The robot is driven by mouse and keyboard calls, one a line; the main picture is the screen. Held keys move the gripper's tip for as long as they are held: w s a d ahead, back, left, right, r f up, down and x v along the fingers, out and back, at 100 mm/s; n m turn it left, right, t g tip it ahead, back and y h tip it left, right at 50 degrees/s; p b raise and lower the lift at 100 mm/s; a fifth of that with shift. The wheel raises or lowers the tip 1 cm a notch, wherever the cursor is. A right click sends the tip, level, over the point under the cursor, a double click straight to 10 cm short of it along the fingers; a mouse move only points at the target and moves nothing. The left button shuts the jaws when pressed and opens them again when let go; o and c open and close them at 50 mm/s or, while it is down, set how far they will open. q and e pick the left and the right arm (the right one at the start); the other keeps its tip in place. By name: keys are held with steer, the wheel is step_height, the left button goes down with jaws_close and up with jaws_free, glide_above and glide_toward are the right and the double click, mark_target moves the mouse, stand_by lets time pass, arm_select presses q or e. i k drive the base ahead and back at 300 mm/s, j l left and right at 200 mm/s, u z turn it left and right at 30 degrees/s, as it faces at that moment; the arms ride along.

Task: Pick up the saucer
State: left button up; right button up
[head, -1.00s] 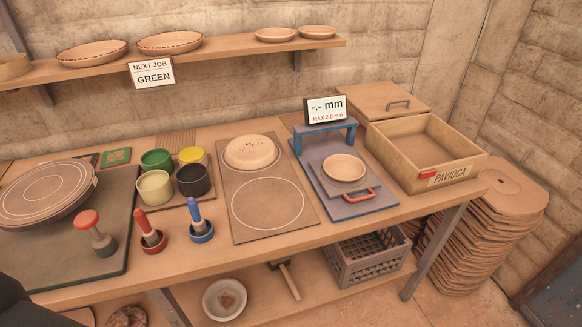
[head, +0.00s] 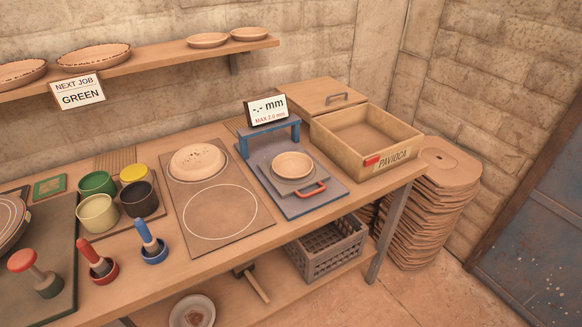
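A small round clay saucer (head: 292,164) sits upright on the grey plate of the blue measuring stand (head: 318,204), in front of its blue bridge. The saucer looks empty. Two similar small dishes, one on the left (head: 207,40) and one on the right (head: 248,34), sit on the wall shelf. Neither of my grippers shows in the head view.
An open wooden box (head: 325,133) marked PAVIOCA stands right of the stand. A board (head: 214,212) with a round clay piece (head: 198,162) lies to the left, then paint pots (head: 97,213) and stampers. A display (head: 267,110) stands behind. A grey crate (head: 327,250) is below.

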mark_target(291, 166)
steer(key=i+l+u, duration=0.2)
steer(key=l, duration=0.15)
steer(key=i+l+u, duration=0.15)
steer(key=l, duration=0.25)
steer(key=i+l+u, duration=0.2)
steer(key=l, duration=0.2)
steer(key=l+u, duration=0.2)
steer(key=l, duration=0.25)
steer(key=i+l+u, duration=0.2)
steer(key=l, duration=0.25)
steer(key=k, duration=0.05)
